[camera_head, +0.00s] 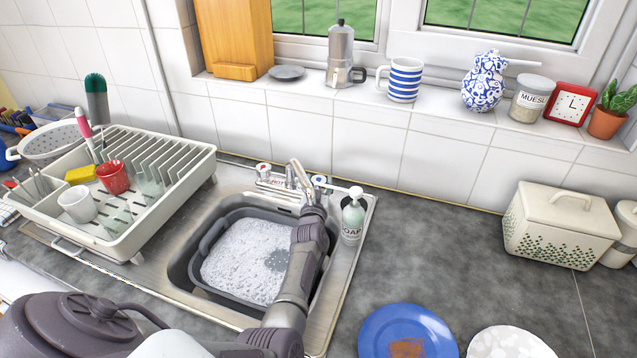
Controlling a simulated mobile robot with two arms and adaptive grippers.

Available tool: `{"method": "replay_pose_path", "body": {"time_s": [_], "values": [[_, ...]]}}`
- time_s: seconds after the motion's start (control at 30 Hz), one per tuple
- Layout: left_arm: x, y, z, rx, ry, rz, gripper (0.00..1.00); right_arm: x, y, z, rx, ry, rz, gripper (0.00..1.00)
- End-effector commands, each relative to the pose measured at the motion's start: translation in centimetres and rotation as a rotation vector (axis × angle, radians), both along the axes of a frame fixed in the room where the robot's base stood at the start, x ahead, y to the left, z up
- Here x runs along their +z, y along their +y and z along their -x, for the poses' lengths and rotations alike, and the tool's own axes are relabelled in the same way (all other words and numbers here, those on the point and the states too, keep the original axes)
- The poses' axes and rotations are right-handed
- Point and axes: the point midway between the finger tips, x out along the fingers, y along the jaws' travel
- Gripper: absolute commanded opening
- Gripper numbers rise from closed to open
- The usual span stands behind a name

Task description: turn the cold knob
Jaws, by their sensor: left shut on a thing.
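The cold knob (320,181), with a blue mark, sits on the right side of the tap at the back of the sink. The hot knob (263,168), with a red mark, is on the left side. The metal tap (293,172) stands between them. My left arm reaches up across the sink's right part. My left gripper (315,192) is at the cold knob and shut on it; its fingers are small and partly hidden by my wrist. My right gripper is not in view.
A soap bottle (352,218) stands just right of my left gripper. A grey basin of suds (215,232) fills the sink. A dish rack (200,165) is at the left. A blue plate (376,328) and a white plate (510,343) lie on the counter at the front right.

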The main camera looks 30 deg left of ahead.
Motion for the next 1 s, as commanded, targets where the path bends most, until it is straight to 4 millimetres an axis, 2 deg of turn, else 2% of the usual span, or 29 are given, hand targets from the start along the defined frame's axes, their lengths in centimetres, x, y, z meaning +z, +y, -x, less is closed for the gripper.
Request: {"method": "replay_pose_path", "body": {"time_s": [0.23,0.27,0.4,1.0], "values": [[-0.07,-0.04,0.01,-0.001,0.001,0.0,0.14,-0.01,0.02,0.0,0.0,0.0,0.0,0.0],[-0.07,-0.03,0.02,-0.001,0.001,0.0,0.5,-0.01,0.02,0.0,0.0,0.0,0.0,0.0],[-0.03,-0.01,0.0,-0.001,0.0,0.0,0.73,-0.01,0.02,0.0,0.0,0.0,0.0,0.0],[0.03,0.2,0.06,-0.032,-0.001,-0.006,0.74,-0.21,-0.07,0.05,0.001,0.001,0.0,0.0]]}}
